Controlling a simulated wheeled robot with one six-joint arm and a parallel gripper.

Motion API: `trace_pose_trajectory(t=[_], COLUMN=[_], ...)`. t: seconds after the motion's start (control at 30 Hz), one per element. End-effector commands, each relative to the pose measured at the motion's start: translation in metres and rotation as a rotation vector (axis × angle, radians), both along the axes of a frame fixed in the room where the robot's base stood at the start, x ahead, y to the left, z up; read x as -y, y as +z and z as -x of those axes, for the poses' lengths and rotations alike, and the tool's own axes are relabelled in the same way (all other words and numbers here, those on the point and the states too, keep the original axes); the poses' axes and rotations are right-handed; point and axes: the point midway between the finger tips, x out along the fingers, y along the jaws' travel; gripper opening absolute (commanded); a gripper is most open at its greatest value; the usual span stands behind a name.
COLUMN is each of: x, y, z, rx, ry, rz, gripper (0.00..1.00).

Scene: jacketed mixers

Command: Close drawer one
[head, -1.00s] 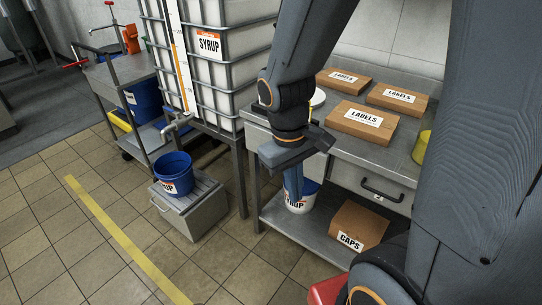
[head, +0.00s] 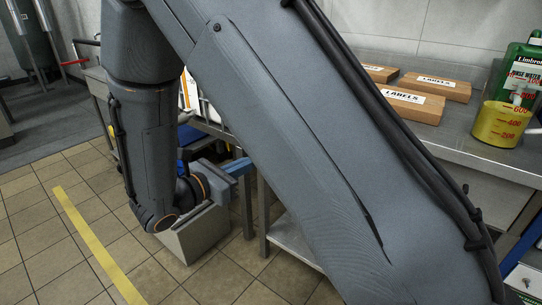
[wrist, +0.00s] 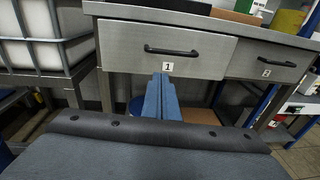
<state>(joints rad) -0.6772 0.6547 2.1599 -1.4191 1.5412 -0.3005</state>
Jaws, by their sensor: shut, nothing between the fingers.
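Drawer one (wrist: 125,42) shows in the wrist view as a grey metal front with a black bar handle (wrist: 172,51) and a label "1" below it. I cannot tell how far it stands out from the table. In the head view my arm hides it. My gripper (wrist: 161,78) is shut and empty, its blue fingers pointing at the lower edge of the drawer front, just below the label. I cannot tell whether they touch it. In the head view my gripper (head: 240,168) is beside the table's left end.
Drawer two (wrist: 268,65) is to the right of drawer one. The steel tabletop (head: 465,145) carries boxes of labels (head: 410,104), a yellow measuring jug (head: 500,124) and a green bottle (head: 519,75). A caged tank (wrist: 40,40) stands left of the drawer. A grey box (head: 195,235) is on the floor.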

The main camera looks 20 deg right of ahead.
Motion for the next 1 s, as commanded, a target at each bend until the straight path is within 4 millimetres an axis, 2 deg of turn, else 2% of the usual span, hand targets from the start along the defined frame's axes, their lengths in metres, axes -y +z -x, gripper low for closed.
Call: trace_pose_trajectory(t=[0.03,0.1,0.27,0.47,0.8,1.0], x=[-0.010,-0.020,-0.022,0.004,0.058,0.079], y=[-0.007,-0.006,-0.005,-0.005,-0.005,-0.005], z=[-0.007,-0.013,-0.020,-0.037,-0.076,-0.092], rx=[0.006,0.017,0.023,0.023,0.023,0.023], ry=[0.032,0.065,0.088,0.083,0.082,0.084], rz=[0.029,0.057,0.080,0.078,0.077,0.076], gripper=[0.00,0.00,0.00,0.00,0.00,0.00])
